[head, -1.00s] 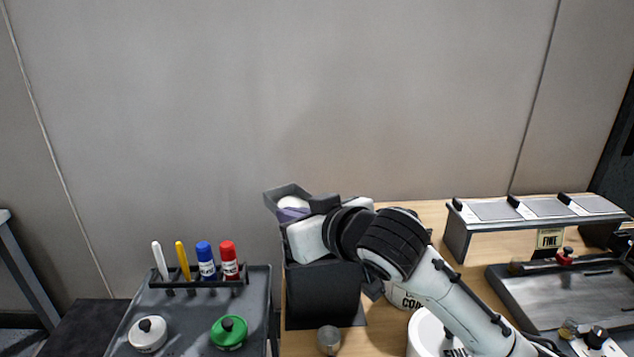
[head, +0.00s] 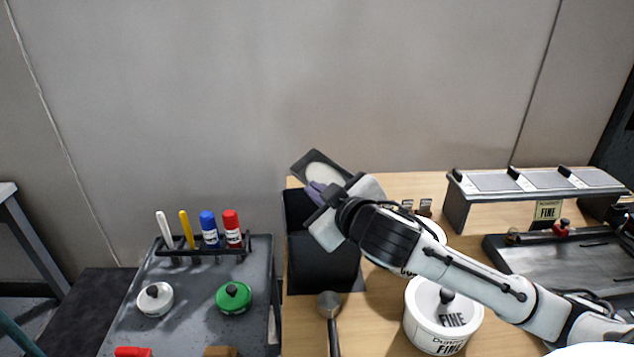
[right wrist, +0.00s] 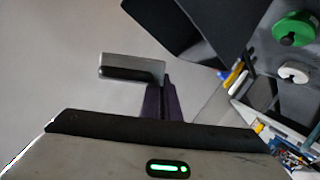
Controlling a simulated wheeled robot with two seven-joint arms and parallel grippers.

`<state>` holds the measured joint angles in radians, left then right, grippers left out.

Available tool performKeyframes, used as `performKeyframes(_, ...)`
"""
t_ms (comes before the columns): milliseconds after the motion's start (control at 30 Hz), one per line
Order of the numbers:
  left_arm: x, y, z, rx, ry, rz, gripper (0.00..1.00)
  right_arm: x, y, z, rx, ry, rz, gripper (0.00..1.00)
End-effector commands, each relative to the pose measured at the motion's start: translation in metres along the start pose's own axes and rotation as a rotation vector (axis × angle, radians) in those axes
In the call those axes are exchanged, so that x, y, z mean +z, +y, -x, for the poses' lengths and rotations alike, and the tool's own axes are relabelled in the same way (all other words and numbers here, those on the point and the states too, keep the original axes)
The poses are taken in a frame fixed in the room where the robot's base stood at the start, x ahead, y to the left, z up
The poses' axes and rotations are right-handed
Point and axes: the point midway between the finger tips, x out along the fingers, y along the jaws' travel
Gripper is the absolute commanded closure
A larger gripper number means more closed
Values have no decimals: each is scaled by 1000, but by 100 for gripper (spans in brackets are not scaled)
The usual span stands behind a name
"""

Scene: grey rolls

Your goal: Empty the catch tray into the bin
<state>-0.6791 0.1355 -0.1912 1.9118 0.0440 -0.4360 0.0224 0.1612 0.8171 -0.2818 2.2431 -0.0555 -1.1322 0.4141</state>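The catch tray (head: 302,166) is a small dark grey tray with a pale, whitish patch (head: 323,172) on its inner side. It is raised and tilted above the rear of the bin. The bin (head: 325,266) is a black box at the left end of the wooden bench, partly hidden by my right arm. My right gripper (head: 316,191), with purple fingers, appears shut on the tray's near edge. In the right wrist view, the purple fingers (right wrist: 160,102) meet a grey piece with a dark face, probably the tray. My left gripper is out of view.
A grey trolley (head: 185,278) at left carries pens, a white lid and a green lid (head: 234,297). A scoop (head: 330,305) lies in front of the bin. White tubs (head: 442,318) stand under my right arm. A compartment box (head: 535,210) and a metal tray (head: 570,262) are at right.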

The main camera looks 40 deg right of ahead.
Motion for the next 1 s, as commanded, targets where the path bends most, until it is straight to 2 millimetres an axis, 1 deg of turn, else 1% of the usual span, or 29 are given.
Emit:
performKeyframes(33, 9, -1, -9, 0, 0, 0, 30, 7, -4, -3, 13, 4, 29, 100)
performKeyframes(100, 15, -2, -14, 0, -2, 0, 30, 12, -7, -5, 27, 5, 69, 100)
performKeyframes(400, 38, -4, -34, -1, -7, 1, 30, 24, -7, -9, 155, 3, 417, 100)
performKeyframes(467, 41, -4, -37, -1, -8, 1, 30, 26, -7, -10, 176, 3, 474, 100)
performKeyframes(600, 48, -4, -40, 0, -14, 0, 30, 32, -4, -12, 245, -1, 665, 100)
performKeyframes(700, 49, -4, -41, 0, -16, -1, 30, 35, -2, -13, 278, 0, 756, 100)
performKeyframes(800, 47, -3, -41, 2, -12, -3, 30, 35, -1, -13, 295, 0, 801, 100)
performKeyframes(1000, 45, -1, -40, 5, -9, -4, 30, 34, 0, -13, 300, 0, 813, 100)
